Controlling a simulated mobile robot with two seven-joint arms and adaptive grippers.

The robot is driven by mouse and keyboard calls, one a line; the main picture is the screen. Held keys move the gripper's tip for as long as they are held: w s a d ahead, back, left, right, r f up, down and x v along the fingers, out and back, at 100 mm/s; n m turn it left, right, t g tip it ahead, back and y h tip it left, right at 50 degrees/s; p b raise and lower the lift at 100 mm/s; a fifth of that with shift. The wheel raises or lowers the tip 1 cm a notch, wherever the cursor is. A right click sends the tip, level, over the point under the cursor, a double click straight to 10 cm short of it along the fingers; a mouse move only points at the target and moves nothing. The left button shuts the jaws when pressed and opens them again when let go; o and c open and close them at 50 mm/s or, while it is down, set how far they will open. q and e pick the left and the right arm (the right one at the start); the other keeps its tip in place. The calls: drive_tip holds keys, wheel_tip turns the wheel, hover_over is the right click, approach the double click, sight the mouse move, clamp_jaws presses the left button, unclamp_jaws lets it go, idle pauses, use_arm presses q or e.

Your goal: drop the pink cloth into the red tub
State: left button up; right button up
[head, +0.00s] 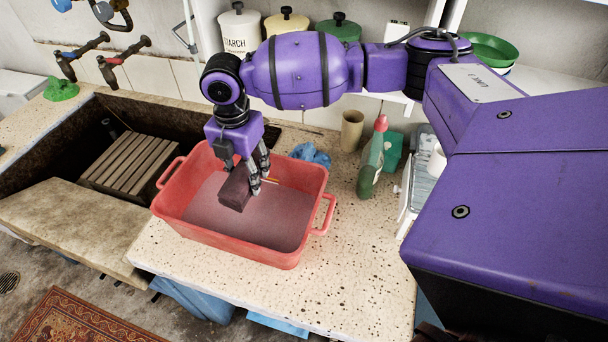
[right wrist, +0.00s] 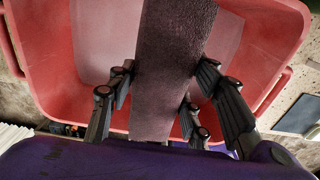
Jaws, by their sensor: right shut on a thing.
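The red tub (head: 283,262) stands on the speckled counter, beside the stone trough, and its walls also fill much of the right wrist view (right wrist: 272,30). My right gripper (head: 246,183) points down inside the tub's outline. It is shut on the cloth (head: 234,193), which looks dark, dusky pink and folded into a flat block. In the right wrist view the cloth (right wrist: 172,75) sits between the fingers, with the tub's pale pinkish floor beyond it. I cannot tell whether the cloth touches the floor. My left gripper is not in view.
A green bottle with a red top (head: 371,160), a beige cup (head: 351,130) and a blue cloth (head: 311,155) stand or lie behind and right of the tub. The stone trough (head: 60,215) is at left. Counter in front of the tub's right side is clear.

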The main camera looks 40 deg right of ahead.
sight(245, 169)
wheel_tip(245, 169, down, 3)
drive_tip(key=shift+r+b, duration=0.15)
drive_tip(key=shift+b, duration=0.15)
drive_tip(key=shift+r, duration=0.1)
drive_tip(key=o, duration=1.3)
drive_tip(key=shift+o, duration=0.2)
wheel_tip(245, 169, up, 12)
drive_tip(key=shift+r, duration=0.1)
drive_tip(key=shift+s, duration=0.1)
